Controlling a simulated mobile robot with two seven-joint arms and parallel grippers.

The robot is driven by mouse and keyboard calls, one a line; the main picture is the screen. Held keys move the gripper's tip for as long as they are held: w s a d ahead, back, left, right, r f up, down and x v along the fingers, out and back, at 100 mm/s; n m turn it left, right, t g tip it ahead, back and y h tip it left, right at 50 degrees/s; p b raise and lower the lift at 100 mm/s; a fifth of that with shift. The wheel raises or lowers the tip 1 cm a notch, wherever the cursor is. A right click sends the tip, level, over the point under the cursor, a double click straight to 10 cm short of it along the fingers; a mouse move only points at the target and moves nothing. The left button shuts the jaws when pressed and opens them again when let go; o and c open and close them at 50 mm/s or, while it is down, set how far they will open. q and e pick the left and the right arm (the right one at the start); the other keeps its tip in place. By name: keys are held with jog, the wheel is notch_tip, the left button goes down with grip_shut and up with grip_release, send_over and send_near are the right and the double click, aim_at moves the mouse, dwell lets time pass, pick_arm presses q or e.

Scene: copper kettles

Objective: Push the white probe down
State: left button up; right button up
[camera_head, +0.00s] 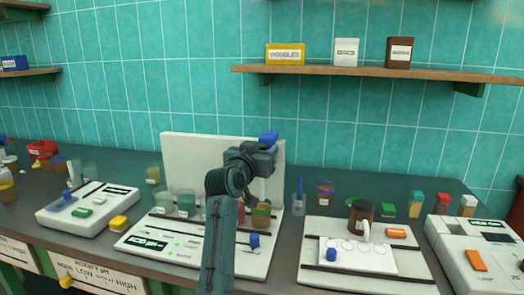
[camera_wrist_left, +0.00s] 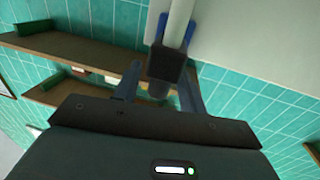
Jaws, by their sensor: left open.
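My left gripper (camera_head: 264,158) is open and raised in front of the tall white panel (camera_head: 190,150) of the middle device. Its arm hides part of that device. In the left wrist view the two fingers (camera_wrist_left: 163,85) point up at either side of a dark block. A pale rod (camera_wrist_left: 179,22), which looks like the white probe, runs up from this block, with blue pieces (camera_wrist_left: 158,28) at its sides. I cannot tell whether the fingers touch the block.
Several cups (camera_head: 186,203) stand along the middle device's base (camera_head: 145,241). A smaller device (camera_head: 110,203) stands to its left. A white board with a brown mug (camera_head: 361,217) and another device (camera_head: 475,245) are to the right. A wooden shelf (camera_head: 340,70) hangs above.

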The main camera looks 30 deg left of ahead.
pick_arm(q)
jog(key=shift+c, duration=0.5)
grip_shut()
notch_tip(320, 180, down, 8)
jog(key=shift+r+b, duration=0.25)
jog(key=shift+b, duration=0.8)
jog(key=shift+o, duration=0.5)
grip_release()
jog(key=shift+d, duration=0.1)
jog(key=s+d, duration=0.1)
jog(key=s, duration=1.2)
